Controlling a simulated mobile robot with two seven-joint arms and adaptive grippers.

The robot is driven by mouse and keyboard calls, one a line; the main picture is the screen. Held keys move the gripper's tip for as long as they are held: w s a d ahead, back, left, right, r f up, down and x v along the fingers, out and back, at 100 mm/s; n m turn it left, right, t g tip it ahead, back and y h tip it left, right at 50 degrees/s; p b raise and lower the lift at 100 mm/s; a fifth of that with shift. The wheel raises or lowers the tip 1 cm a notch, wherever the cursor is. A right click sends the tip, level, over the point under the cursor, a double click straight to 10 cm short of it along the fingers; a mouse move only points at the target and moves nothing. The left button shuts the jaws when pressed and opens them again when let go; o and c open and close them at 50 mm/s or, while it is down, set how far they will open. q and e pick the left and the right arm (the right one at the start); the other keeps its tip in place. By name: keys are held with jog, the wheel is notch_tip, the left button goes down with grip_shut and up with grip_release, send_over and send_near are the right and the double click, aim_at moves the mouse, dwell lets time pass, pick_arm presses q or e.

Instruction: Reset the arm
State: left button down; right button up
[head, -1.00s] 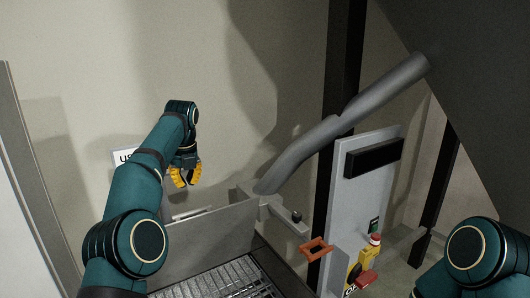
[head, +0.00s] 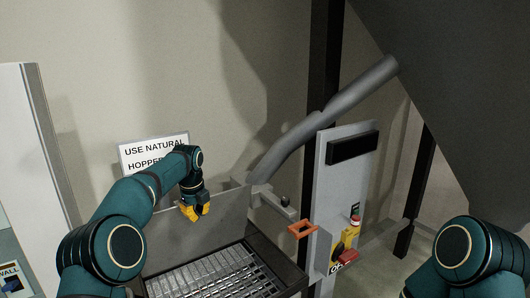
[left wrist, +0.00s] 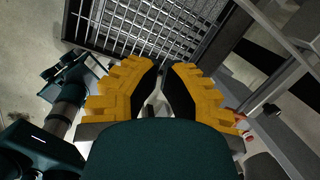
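My left arm comes in from the left in the head view, bent at the elbow. Its yellow-fingered gripper (head: 195,214) hangs downward in front of the grey hopper back panel (head: 222,232), above the near-side grating. In the left wrist view the two yellow fingers (left wrist: 160,65) lean together, their tips almost meeting. No object shows between them. Beyond the tips is the metal grating (left wrist: 140,25). Of my right arm, only a teal joint shows at lower right in the head view; its gripper is out of view.
The grating (head: 215,275) fills the hopper at bottom centre. A control panel (head: 338,190) with a red button (head: 355,220) stands to the right, and an orange handle (head: 302,228) sits beside it. A grey pipe (head: 320,125) slants above. A wall sign (head: 153,150) hangs behind my left arm.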

pick_arm(q)
jog(key=s+d+f+n+h, duration=0.1)
jog(key=s+d+f+n, duration=0.25)
jog(key=f, duration=0.35)
jog(key=s+d+f+n+h, duration=0.1)
jog(key=s+d+f+n, duration=0.1)
jog(key=s+f+n, duration=0.35)
jog(key=s+d+f+n+h, duration=0.1)
jog(key=s+d+f+n, duration=0.15)
jog(key=f, duration=0.65)
jog(key=s+d+f+n, duration=0.1)
jog(key=s+f+n, duration=0.3)
jog(key=s+n, duration=0.7)
jog(key=s+d+f+n, duration=0.1)
jog(key=s+f+n, duration=0.35)
jog(key=s, duration=1.15)
notch_tip(320, 180, down, 12)
jog(key=h+b, duration=0.1)
jog(key=b, duration=1)
jog(key=shift+s+d+f+b, duration=0.15)
jog(key=shift+s+f+b, duration=0.05)
jog(key=shift+s+b, duration=0.1)
pick_arm(e)
notch_tip(320, 180, down, 12)
jog(key=s, duration=0.1)
jog(key=shift+a+f, duration=0.15)
jog(key=shift+a, duration=0.1)
